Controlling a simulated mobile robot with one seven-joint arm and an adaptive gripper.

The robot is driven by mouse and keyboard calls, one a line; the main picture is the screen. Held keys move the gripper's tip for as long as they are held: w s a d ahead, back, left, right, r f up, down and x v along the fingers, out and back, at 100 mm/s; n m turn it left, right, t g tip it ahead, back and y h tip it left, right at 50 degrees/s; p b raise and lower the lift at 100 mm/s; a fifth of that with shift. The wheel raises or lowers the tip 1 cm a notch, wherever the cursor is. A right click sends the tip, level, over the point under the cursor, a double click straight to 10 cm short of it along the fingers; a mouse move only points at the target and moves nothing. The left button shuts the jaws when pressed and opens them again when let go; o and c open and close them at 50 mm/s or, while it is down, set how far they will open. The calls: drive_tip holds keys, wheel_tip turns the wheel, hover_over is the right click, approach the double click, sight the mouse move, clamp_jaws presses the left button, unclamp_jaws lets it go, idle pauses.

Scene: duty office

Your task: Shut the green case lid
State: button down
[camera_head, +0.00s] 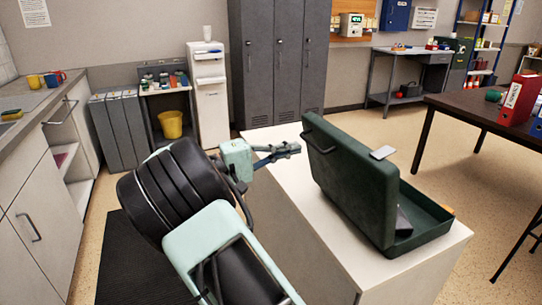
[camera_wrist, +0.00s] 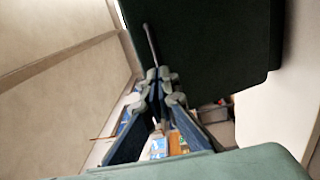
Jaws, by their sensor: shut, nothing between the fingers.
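The green case (camera_head: 425,222) stands open on a white-topped cabinet. Its dark green lid (camera_head: 350,180) is raised, with its outer face toward my gripper and a handle (camera_head: 320,137) near its upper left edge. In the wrist view the lid (camera_wrist: 215,45) fills the upper right, and its handle (camera_wrist: 150,45) is just beyond the fingertips. My gripper (camera_head: 298,148) is shut and empty, to the left of the lid, close to the handle. I cannot tell whether the fingertips (camera_wrist: 160,80) touch it. Most of the case's inside is hidden behind the lid.
The white cabinet top (camera_head: 285,140) is bare left of the case. A dark table (camera_head: 465,105) with red and blue binders stands to the right. Grey lockers (camera_head: 280,55) stand behind. A pale flat piece (camera_head: 383,152) shows beside the lid's upper right edge.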

drive_tip(key=shift+x, duration=1.3)
